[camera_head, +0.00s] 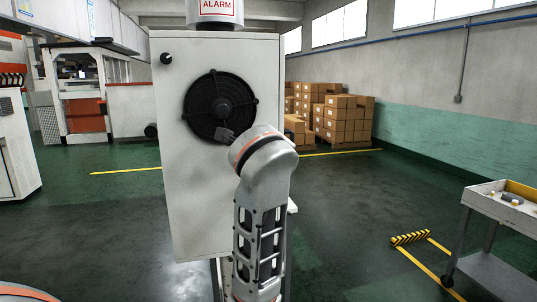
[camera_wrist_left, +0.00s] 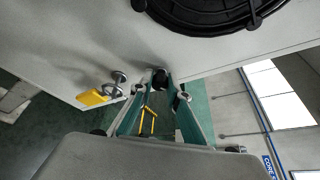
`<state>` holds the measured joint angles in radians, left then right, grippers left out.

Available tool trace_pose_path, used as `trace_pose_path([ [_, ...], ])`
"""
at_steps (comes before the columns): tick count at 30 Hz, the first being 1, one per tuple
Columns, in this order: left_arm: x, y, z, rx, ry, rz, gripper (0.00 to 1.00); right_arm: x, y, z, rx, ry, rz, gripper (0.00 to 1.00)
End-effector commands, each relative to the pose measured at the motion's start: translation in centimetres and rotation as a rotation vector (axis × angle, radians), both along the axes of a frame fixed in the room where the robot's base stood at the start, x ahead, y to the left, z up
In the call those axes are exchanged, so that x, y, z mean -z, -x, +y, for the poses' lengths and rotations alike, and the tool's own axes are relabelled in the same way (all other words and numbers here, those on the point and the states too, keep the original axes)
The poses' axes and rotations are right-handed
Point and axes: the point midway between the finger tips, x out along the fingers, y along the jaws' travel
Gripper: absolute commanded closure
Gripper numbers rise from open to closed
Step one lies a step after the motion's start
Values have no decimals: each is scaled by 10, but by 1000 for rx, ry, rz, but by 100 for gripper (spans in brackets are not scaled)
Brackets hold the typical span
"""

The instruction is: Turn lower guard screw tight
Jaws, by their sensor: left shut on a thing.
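The cabinet (camera_head: 170,180) stands upright with a round black fan guard (camera_head: 205,95) on its face. In the left wrist view, part of the guard (camera_wrist_left: 205,12) shows at the top, with dark knob-like screws at its rim. My left gripper (camera_wrist_left: 160,84) is just below the guard at the panel's edge. Its fingers are shut on a small dark piece (camera_wrist_left: 160,78) that I take for the lower guard screw; the fingertips mostly cover it. In the head view my arm hides most of the gripper and the lower right of the cabinet. My right gripper is not in view.
A metal knob (camera_wrist_left: 118,78) with a yellow piece (camera_wrist_left: 93,97) stands out from a panel, left of my fingers. Stacked boxes (camera_head: 345,120) stand on a pallet behind. A cart (camera_head: 505,208) stands at the right.

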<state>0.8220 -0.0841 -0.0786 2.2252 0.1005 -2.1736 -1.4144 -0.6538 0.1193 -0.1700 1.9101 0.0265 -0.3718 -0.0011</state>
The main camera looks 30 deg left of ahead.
Motion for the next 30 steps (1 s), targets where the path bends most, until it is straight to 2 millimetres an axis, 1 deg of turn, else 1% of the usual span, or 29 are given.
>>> trace_pose_path([
  [17, 0, 0, 0, 0, -22, 26, 100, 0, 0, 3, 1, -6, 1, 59],
  [18, 0, 0, 0, 0, -22, 26, 79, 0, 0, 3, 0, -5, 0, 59],
  [19, 0, 0, 0, 0, -22, 26, 71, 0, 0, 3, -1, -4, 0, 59],
  [20, 0, 0, 0, 0, -22, 26, 67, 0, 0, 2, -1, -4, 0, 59],
  [30, 0, 1, -1, 0, -20, 24, 67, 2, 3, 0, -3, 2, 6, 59],
])
